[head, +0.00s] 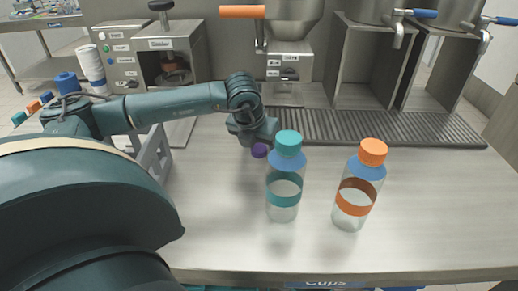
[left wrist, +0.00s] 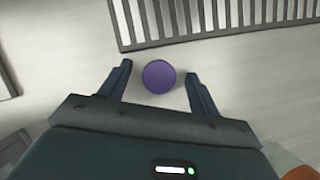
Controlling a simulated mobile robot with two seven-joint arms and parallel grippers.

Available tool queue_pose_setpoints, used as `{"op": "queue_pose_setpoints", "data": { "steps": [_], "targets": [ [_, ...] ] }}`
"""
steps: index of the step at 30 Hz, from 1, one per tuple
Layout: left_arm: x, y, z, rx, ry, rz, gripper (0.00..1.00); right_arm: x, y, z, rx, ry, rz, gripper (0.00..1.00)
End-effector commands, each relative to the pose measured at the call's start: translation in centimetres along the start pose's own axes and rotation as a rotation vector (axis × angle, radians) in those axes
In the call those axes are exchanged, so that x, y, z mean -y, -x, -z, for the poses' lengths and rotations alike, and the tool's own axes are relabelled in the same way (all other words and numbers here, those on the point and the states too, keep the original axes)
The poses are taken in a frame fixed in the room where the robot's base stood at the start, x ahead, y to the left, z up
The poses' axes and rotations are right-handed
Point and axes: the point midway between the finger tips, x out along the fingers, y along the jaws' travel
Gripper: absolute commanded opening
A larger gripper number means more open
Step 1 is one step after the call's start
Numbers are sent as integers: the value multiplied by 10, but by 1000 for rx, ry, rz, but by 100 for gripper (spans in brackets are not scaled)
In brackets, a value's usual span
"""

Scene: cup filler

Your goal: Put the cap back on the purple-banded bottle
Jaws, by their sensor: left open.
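A purple cap (head: 260,150) shows in the head view at the end of my left gripper (head: 262,138), just left of a teal-capped bottle. In the left wrist view the purple cap (left wrist: 159,77) is a round disc between the two fingers of my left gripper (left wrist: 157,72), which is open with a gap on each side of the cap. I cannot tell the exact height of the fingers over the counter. No bottle with a purple band shows in either view. My right gripper is not in view.
A teal-banded bottle (head: 285,180) and an orange-banded bottle (head: 358,190), both capped, stand upright close to the gripper. A slatted drip grate (head: 380,128) lies behind, before metal dispensers (head: 372,60). The counter's right front (head: 440,220) is clear.

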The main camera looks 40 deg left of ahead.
Motion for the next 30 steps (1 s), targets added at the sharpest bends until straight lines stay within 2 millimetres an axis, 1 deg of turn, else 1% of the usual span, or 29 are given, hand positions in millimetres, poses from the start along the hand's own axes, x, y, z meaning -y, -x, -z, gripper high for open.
{"op": "queue_pose_setpoints", "data": {
  "steps": [2,19,26,29,30],
  "targets": [
    [0,0,0,0,0,0,62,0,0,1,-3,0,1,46],
    [0,0,0,0,0,0,15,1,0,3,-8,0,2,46],
    [0,2,-1,1,0,0,15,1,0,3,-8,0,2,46],
    [0,10,-5,3,1,0,15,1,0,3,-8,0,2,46],
    [0,15,-7,4,1,2,15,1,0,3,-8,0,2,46]
  ]
}}
